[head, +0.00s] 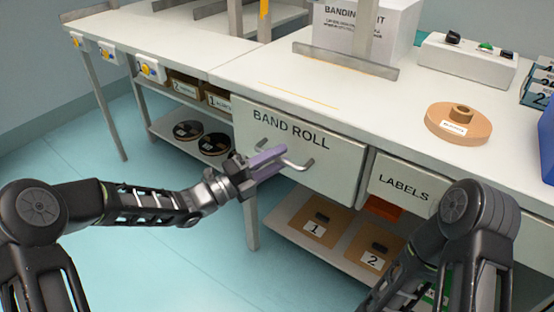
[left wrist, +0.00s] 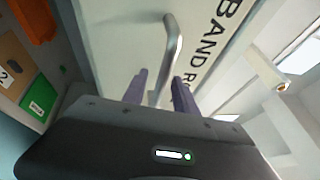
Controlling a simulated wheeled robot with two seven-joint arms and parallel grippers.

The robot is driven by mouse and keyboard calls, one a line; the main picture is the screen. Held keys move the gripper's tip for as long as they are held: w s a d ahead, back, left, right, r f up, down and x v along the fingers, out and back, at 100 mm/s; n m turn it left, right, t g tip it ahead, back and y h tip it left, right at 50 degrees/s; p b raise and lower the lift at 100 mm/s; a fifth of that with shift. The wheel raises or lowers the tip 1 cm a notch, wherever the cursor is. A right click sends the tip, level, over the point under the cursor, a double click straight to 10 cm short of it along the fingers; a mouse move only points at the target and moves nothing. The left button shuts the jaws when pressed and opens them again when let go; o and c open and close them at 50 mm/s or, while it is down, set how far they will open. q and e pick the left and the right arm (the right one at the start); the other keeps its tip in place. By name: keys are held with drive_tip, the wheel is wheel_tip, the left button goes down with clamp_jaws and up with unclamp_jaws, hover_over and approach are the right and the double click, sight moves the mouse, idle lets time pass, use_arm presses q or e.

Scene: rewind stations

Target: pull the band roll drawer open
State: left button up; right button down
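The band roll drawer (head: 330,175) is a pale front marked BAND ROLL under the bench top. It looks shut, with no gap visible along its top edge. Its grey bar handle (head: 299,165) stands out from the front, and shows in the left wrist view (left wrist: 174,45). My left gripper (head: 268,158) is at the handle with its purple fingers apart. In the left wrist view the handle's bar runs between the two fingertips (left wrist: 160,85), and I cannot tell whether either touches it. My right arm shows at lower right, but its gripper is out of view.
The labels drawer (head: 402,187) is right of the band roll drawer. A tan roll (head: 459,121) and a control box (head: 466,62) stand on the bench. Floor is clear at left.

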use_arm(q)
clamp_jaws()
idle(0.3)
idle(1.1)
